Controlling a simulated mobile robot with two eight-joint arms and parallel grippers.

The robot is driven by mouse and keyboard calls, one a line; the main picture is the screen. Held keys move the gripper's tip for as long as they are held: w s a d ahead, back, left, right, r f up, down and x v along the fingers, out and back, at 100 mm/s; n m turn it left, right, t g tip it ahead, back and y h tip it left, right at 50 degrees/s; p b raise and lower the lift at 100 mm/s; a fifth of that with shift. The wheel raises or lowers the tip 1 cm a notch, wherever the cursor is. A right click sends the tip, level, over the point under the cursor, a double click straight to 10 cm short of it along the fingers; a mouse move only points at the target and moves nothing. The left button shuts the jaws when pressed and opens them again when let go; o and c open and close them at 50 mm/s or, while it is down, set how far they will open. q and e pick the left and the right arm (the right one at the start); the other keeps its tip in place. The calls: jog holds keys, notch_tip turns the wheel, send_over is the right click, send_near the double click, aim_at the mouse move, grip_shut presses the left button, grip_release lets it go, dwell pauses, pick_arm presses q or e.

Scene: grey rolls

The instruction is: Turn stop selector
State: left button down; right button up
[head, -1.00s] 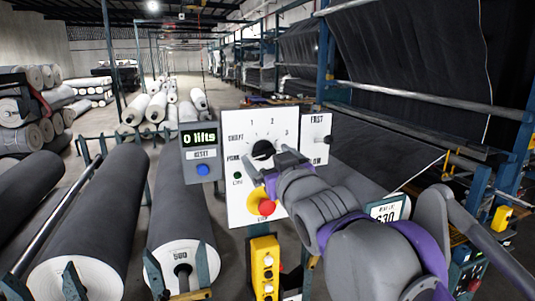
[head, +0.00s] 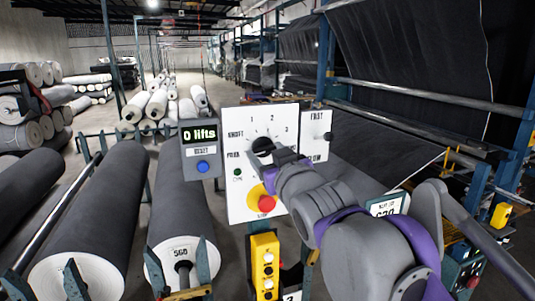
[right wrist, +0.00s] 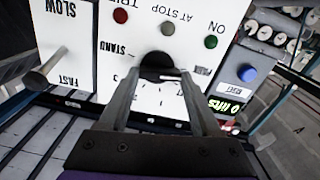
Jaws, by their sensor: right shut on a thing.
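The white control panel (head: 236,205) stands ahead of me with a black stop selector knob (head: 262,146) on its upper part, ringed by printed numbers and words. My right gripper (head: 275,155) reaches it from the lower right and is shut on the knob. In the right wrist view the panel is upside down, and the two fingers (right wrist: 158,83) lie on either side of the dark knob (right wrist: 155,64). The fingers hide part of the dial, and the pointer's exact setting is hard to read. My left gripper is not in view.
Left of the dial is a grey counter box (head: 199,150) reading 0 lifts with a blue button (head: 203,167). A red stop button (head: 267,203) sits just below my gripper. A FAST/SLOW lever (head: 327,136) is at the right. Large fabric rolls (head: 90,225) lie left.

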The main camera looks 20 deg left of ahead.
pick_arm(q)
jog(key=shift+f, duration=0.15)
pick_arm(e)
jog(key=shift+m, duration=0.3)
jog(key=m+b, duration=0.1)
jog(key=m, duration=0.1)
jog(key=shift+m, duration=0.3)
jog(key=m+b, duration=0.2)
jog(key=m, duration=0.2)
jog(key=m+b, duration=0.2)
jog(key=m, duration=0.3)
jog(key=shift+w+d, duration=0.1)
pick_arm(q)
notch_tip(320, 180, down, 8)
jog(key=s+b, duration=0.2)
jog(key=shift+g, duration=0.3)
pick_arm(e)
jog(key=shift+d+r+m, duration=0.1)
jog(key=shift+r+m, duration=0.05)
jog(key=shift+m, duration=1.65)
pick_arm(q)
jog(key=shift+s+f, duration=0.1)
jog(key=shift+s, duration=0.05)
pick_arm(e)
jog(key=o, duration=1.4)
